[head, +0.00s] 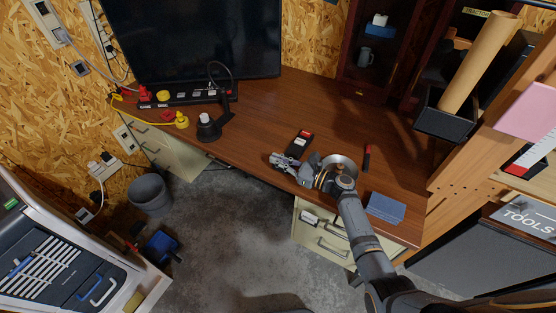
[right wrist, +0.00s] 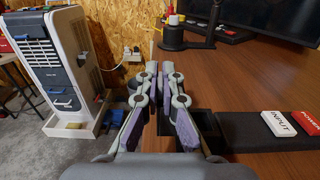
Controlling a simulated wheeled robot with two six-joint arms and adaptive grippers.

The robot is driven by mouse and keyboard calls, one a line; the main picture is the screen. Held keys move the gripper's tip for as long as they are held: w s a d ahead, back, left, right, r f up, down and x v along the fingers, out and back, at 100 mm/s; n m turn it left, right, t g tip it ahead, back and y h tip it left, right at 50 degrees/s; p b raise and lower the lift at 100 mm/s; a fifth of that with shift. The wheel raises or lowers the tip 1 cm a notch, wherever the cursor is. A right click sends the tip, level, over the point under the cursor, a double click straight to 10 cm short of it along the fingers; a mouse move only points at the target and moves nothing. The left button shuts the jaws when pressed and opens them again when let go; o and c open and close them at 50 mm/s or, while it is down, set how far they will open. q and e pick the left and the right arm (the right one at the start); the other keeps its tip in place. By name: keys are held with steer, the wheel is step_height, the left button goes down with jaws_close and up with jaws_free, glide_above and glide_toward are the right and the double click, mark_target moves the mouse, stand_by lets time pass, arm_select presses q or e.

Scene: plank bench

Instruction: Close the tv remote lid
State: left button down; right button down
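The TV remote (head: 297,147) is dark, with a red and a white button, and lies near the desk's front edge. In the right wrist view its body (right wrist: 245,131) shows at right, with the buttons lettered INPUT and POWER. My right gripper (head: 276,161) is over the desk's front edge, at the remote's near end. In the right wrist view its two purple-padded fingers (right wrist: 158,72) stand apart with a narrow gap and nothing held. The right finger hides part of the remote's left end. I cannot clearly make out the lid. My left gripper is not in view.
A round metallic bowl-like thing (head: 347,162) is beside my right wrist. A red and black tool (head: 367,158) and a blue block (head: 386,207) lie to the right on the desk. The middle of the desk (head: 300,105) is clear.

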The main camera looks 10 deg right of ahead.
stand_by(0.4)
steer(key=c, duration=1.5)
jaws_free()
steer(key=shift+d, duration=0.1)
steer(key=v, duration=1.2)
